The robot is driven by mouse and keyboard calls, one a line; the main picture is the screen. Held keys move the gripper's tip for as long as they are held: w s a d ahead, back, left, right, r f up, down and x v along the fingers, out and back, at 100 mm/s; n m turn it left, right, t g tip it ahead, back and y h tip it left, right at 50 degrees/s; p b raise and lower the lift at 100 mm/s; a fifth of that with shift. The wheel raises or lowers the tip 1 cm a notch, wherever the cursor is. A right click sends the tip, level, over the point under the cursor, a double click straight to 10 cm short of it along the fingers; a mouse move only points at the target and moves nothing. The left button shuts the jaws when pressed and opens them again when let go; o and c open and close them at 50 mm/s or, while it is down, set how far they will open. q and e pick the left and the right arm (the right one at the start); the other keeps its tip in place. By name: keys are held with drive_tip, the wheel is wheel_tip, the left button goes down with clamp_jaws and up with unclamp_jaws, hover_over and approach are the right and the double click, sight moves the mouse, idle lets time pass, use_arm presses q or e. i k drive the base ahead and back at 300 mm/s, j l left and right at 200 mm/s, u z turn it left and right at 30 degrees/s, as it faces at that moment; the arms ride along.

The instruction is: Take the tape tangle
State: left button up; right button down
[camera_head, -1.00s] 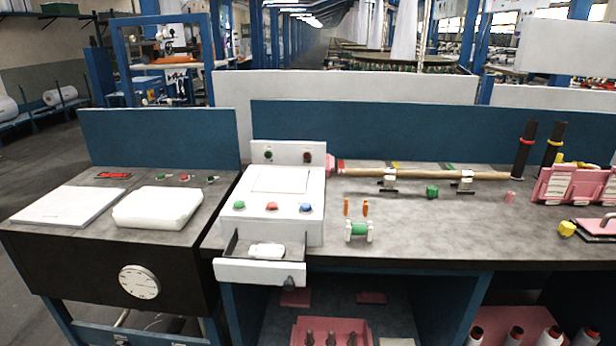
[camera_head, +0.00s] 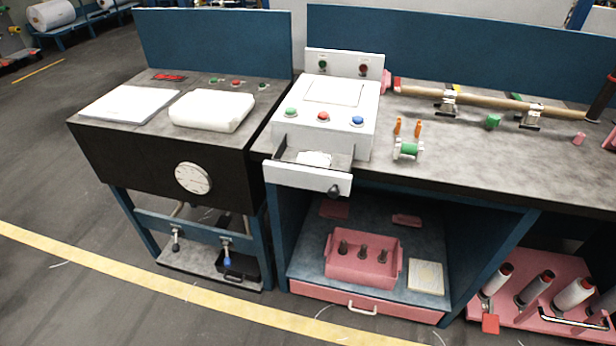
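I cannot make out for certain which thing is the tape tangle. A small white bundle (camera_head: 314,159) lies in the open drawer (camera_head: 306,177) of the white machine (camera_head: 328,110); its details are too small to tell. A larger white soft-edged block (camera_head: 212,110) lies on the left black cabinet (camera_head: 128,150). Neither of my grippers is in view.
A green spool (camera_head: 408,149) on a stand and two orange pieces (camera_head: 407,127) are right of the machine. A wooden roller (camera_head: 490,100) lies behind. A pink crate (camera_head: 362,270) is on the lower shelf; several white cones (camera_head: 572,294) stand lower right.

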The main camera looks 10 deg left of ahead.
sight(321, 160)
drive_tip(key=i+j, duration=0.15)
drive_tip(key=j, duration=0.25)
drive_tip(key=i+j, duration=0.15)
drive_tip(key=j, duration=0.2)
drive_tip(key=i+j, duration=0.15)
drive_tip(key=j, duration=0.25)
